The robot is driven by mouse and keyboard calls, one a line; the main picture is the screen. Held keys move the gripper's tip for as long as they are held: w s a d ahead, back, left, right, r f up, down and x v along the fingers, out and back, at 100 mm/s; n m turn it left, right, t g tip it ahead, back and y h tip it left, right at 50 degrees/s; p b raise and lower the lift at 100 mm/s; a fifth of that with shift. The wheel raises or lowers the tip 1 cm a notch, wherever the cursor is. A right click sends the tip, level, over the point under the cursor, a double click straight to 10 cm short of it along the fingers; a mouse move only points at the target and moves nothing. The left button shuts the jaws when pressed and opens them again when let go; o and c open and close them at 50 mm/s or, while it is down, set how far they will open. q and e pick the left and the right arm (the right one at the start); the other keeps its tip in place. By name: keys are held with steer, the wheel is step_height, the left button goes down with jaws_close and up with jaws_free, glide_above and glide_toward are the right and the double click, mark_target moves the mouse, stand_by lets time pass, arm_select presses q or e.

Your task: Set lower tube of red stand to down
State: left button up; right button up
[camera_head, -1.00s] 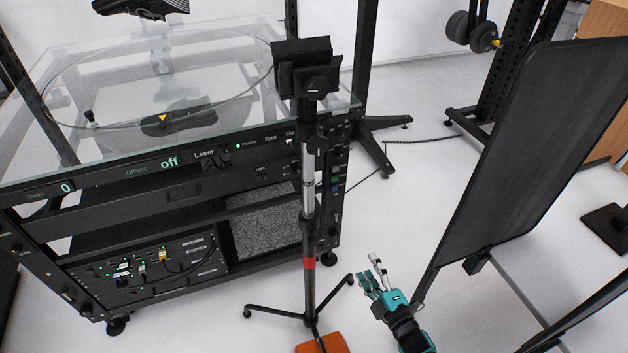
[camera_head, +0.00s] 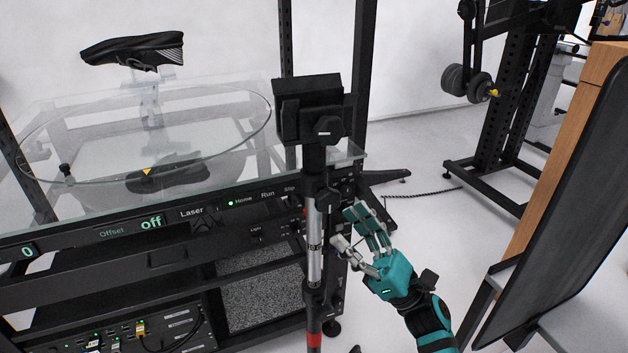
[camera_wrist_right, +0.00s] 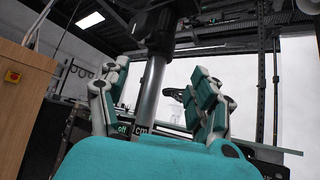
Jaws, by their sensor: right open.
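The red stand (camera_head: 314,340) is an upright black and silver pole with a red band low on it and a black clamp head (camera_head: 314,108) on top. Its silver tube section (camera_head: 315,244) runs between black collars, and the stand's foot is out of the head view. My right gripper (camera_head: 350,228) is teal with grey fingers, open and empty, just right of the silver tube. In the right wrist view the silver tube (camera_wrist_right: 150,88) stands between the spread fingers, beyond the palm. I cannot tell whether any finger touches it. My left gripper is not in view.
The turntable rig with its glass disc (camera_head: 100,180) and control panel (camera_head: 170,225) stands close behind and left of the stand. A black shoe (camera_head: 135,50) shows above the disc. A dark panel (camera_head: 570,230) stands at the right. White floor (camera_head: 420,215) is free between them.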

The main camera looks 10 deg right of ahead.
mark_target(314, 185)
steer(key=p+x, duration=0.1)
steer(key=x, duration=0.7)
steer(key=shift+w+r, duration=0.1)
steer(key=shift+r, duration=0.1)
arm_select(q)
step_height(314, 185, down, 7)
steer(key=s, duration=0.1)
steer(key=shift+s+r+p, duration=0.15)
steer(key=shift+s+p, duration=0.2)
arm_select(e)
steer(key=shift+w+a+r, duration=0.35)
steer(key=shift+a+r, duration=0.05)
steer(key=shift+a, duration=0.05)
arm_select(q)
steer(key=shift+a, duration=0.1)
arm_select(e)
steer(key=shift+c, duration=0.4)
jaws_close()
